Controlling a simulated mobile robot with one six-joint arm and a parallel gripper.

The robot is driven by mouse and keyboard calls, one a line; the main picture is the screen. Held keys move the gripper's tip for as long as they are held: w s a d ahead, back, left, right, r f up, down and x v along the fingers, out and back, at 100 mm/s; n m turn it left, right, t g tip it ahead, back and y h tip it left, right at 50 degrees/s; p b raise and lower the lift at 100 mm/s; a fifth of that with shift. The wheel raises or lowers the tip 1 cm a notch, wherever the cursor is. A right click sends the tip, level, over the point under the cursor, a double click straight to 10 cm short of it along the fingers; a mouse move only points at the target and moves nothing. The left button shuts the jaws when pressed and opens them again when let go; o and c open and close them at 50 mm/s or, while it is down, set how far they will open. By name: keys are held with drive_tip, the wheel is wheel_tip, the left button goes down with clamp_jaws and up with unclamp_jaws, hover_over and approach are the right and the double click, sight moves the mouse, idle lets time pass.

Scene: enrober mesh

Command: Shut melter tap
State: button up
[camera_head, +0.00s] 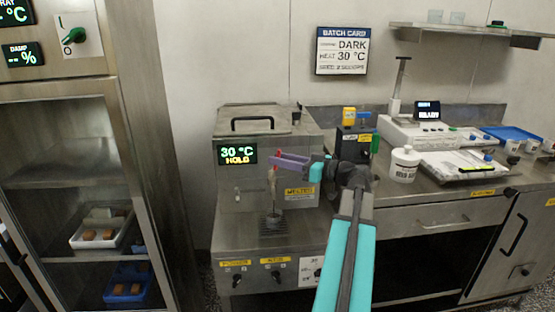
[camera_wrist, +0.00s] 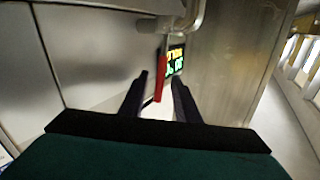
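The melter (camera_head: 238,185) is a steel box with a lid and a display reading 30 °C HOLD. Its tap has a red handle (camera_head: 278,153), which also shows in the wrist view (camera_wrist: 161,82). A thin brown streak (camera_head: 272,187) hangs below the tap, above a small dark cup (camera_head: 273,217) on a grate. My gripper (camera_head: 278,158) is at the tap. Contact cannot be told. My gripper hides part of the tap.
A white tub (camera_head: 404,164) and a scale (camera_head: 420,132) are on the right counter. Knobs (camera_head: 275,275) line the melter stand's front. A rack (camera_head: 75,190) with trays stands left.

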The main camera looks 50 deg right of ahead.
drive_tip(key=shift+w+a, duration=0.2)
drive_tip(key=shift+w, duration=0.45)
clamp_jaws()
drive_tip(key=shift+d, duration=0.1)
